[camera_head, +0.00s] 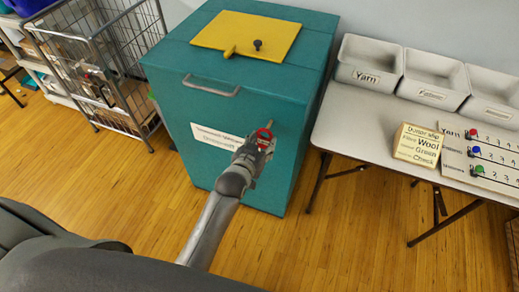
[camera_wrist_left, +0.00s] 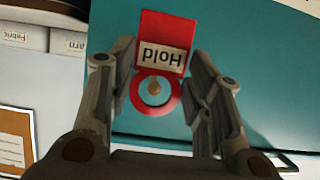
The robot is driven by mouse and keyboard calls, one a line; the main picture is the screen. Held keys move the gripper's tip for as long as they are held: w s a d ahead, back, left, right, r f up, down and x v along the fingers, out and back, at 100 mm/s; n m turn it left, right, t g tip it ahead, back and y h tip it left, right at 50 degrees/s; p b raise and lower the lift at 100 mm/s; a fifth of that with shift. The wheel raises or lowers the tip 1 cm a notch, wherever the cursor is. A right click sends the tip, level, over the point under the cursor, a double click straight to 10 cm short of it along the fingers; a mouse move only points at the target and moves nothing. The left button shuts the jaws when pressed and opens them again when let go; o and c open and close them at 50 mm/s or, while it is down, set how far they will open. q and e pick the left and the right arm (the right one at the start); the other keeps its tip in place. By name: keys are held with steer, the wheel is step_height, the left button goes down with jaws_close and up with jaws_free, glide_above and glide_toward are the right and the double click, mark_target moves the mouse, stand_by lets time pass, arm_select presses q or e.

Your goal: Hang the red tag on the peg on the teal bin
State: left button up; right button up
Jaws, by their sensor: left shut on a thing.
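The teal bin (camera_head: 265,195) stands in the middle of the head view, and its front face fills most of the left wrist view (camera_wrist_left: 240,50). My left gripper (camera_head: 263,145) is at the bin's front and shut on the red tag (camera_head: 265,133). In the left wrist view the tag (camera_wrist_left: 162,22) shows a white label reading "Hold" and a ring. A pale peg tip (camera_wrist_left: 153,84) shows inside the ring's hole; I cannot tell whether the peg passes through it. The peg (camera_head: 271,122) is small in the head view. My right gripper is out of view.
A bar handle (camera_head: 212,87) and a white label (camera_head: 213,137) are on the bin's front. A yellow panel (camera_head: 235,36) lies on its top. A table with grey trays (camera_head: 370,65) stands right, a wire cart (camera_head: 100,60) left. Wood floor is clear in front.

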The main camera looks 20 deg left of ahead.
mark_target(264, 138)
arm_select(q)
steer(key=b+x, duration=0.1)
steer(key=x, duration=0.1)
steer(key=r+b+x, duration=0.1)
steer(key=x, duration=0.1)
steer(key=shift+w+f, duration=0.1)
steer(key=shift+w, duration=0.2)
steer(key=shift+w+f, duration=0.1)
steer(key=shift+f, duration=0.1)
stand_by(0.7)
steer(key=o, duration=0.8)
steer(key=shift+o, duration=0.2)
